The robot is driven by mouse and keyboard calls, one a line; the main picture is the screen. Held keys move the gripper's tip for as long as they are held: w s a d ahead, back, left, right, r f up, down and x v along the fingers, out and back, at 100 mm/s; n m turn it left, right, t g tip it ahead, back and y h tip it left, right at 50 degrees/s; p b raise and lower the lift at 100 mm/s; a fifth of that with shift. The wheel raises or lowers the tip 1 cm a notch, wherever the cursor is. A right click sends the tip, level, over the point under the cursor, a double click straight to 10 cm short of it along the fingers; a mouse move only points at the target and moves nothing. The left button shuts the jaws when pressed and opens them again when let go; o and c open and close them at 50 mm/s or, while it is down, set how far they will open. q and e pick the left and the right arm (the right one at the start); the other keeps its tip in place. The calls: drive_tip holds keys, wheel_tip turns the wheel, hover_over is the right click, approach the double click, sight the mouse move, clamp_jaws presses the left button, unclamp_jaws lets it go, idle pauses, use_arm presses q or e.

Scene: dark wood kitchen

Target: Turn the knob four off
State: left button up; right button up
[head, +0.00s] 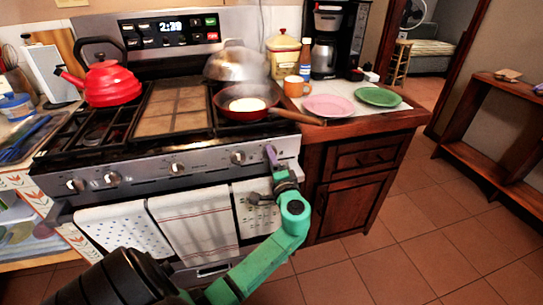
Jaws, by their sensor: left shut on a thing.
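The stove front panel (205,166) carries a row of round metal knobs. A knob (238,158) near the right side of the row is uncovered. My left gripper (271,157) is at the right end of the row, with its narrow fingers up against the panel. It is shut on the rightmost knob, which is mostly hidden by the fingers. The knob's angle cannot be read. Other knobs show at the middle (177,168) and left (75,185) of the panel. My right gripper is not in view.
A red pan (228,112) with pale food steams on the right burner, its wooden handle (298,117) reaching over the counter. A red kettle (108,82) stands at the back left. Towels (195,228) hang below the panel. The tiled floor (400,250) at right is clear.

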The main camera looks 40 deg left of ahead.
use_arm(q)
drive_tip(key=shift+m+p, duration=0.35)
drive_tip(key=shift+m, duration=0.55)
drive_tip(key=shift+f, duration=0.1)
drive_tip(key=o, duration=1.4)
drive_tip(key=shift+c, duration=0.2)
drive_tip(key=shift+d, duration=0.1)
drive_tip(key=b+v, duration=0.1)
drive_tip(key=v, duration=1.3)
drive_tip(key=shift+d+b, duration=0.2)
drive_tip(key=shift+b, duration=0.1)
drive_tip(key=shift+s, duration=0.15)
